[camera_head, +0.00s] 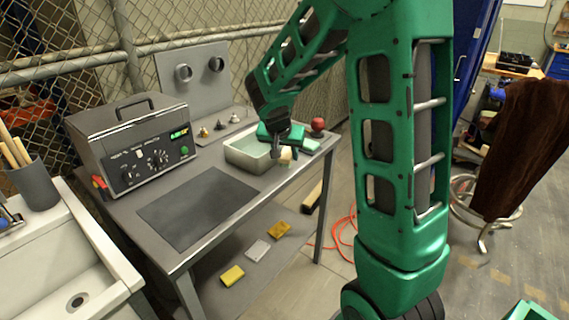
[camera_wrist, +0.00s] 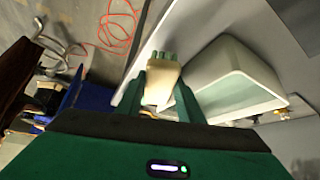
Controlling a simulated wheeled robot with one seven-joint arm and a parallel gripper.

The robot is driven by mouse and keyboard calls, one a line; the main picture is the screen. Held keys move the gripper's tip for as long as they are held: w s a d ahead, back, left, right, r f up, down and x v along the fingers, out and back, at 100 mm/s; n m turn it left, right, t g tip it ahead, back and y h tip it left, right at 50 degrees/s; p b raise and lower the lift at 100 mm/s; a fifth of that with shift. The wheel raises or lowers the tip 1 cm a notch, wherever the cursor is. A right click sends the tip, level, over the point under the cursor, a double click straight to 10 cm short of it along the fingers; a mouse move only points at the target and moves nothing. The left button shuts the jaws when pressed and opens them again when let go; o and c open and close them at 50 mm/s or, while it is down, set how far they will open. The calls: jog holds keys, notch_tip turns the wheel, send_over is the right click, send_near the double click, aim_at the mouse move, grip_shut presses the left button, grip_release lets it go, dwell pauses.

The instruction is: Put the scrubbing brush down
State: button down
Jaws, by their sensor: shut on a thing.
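My gripper (camera_head: 278,146) is over the right part of the grey workbench (camera_head: 140,205), beside the right end of a pale tub (camera_head: 238,157). It is shut on the scrubbing brush (camera_head: 286,155), a small cream block. In the wrist view the brush (camera_wrist: 161,82) sits between my two green fingers (camera_wrist: 160,92), with small green tips at its far end. The tub (camera_wrist: 232,82) is just to its right there and looks to hold a greenish liquid. I cannot tell whether the brush touches the bench top.
A grey control box (camera_head: 130,145) and dark mat (camera_head: 197,207) occupy the bench's left side. Small metal pieces (camera_head: 219,125) stand behind the tub. A red ball-topped item (camera_head: 318,124) and pale green pad (camera_head: 311,146) are near the right edge. Sponges (camera_head: 257,250) lie on the lower shelf.

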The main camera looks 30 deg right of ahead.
jog(key=shift+f, duration=1.7)
jog(key=shift+f, duration=0.1)
jog(key=c, duration=1.5)
grip_release()
jog(key=v, duration=1.2)
jog(key=s+n+g+y, duration=0.1)
jog(key=s, duration=0.9)
jog(key=s+d+f+n+g+y, duration=0.1)
jog(key=s+g+y, duration=0.1)
jog(key=s, duration=0.8)
jog(key=s+f+n+g+y, duration=0.1)
jog(key=s+y, duration=0.1)
jog(key=s, duration=0.9)
jog(key=shift+s+d+f+g, duration=0.15)
jog(key=shift+d+f+g, duration=0.05)
jog(key=shift+d+g, duration=0.1)
